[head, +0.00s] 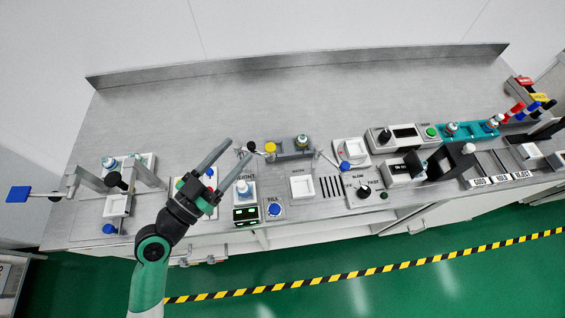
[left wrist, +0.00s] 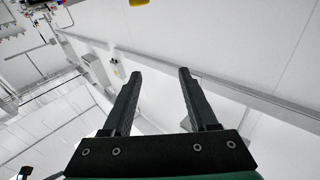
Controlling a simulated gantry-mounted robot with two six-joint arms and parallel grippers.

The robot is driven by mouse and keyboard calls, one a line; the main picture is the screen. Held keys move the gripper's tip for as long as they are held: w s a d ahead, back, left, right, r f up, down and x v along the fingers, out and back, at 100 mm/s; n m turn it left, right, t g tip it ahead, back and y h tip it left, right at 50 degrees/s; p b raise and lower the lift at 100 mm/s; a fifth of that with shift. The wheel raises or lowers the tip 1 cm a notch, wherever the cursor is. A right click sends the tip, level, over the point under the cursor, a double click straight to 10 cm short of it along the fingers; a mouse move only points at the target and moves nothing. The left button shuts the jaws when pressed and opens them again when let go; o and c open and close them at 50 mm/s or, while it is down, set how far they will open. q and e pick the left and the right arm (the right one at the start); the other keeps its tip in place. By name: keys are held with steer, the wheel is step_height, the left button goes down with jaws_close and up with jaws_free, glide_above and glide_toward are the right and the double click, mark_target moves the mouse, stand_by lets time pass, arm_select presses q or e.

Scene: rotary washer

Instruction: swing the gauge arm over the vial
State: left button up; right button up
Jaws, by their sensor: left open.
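A white vial with a blue-grey cap (head: 242,187) stands upright on a small station with a green-lit display (head: 246,215), beside a partly hidden label that seems to read HEIGHT. A thin arm with a dark knob (head: 251,146) sits just behind it; it looks like the gauge arm, but its pivot and exact direction are partly hidden by my fingers. My left gripper (head: 239,147) is open and empty, its fingers reaching above the bench left of and behind the vial. In the left wrist view its two fingers (left wrist: 158,72) stand apart with nothing between them.
A grey block with a yellow cap (head: 270,147) and a vial stands right of my fingers. A thin arm with a blue tip (head: 345,165) lies farther right. A dial box (head: 364,195) stands near the front edge. The back of the bench (head: 300,90) is clear.

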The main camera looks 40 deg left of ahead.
arm_select(q)
steer(key=n+g+y+b, duration=0.1)
steer(key=n+y+b, duration=0.1)
steer(key=b, duration=0.1)
glide_toward(249, 149)
steer(key=w, duration=0.3)
steer(key=w+p, duration=0.1)
steer(key=w, duration=0.3)
steer(key=w+a+p, duration=0.1)
steer(key=w, duration=0.3)
steer(key=shift+w, duration=0.15)
jaws_close()
arm_select(e)
step_height(249, 149, down, 4)
steer(key=shift+r, duration=0.2)
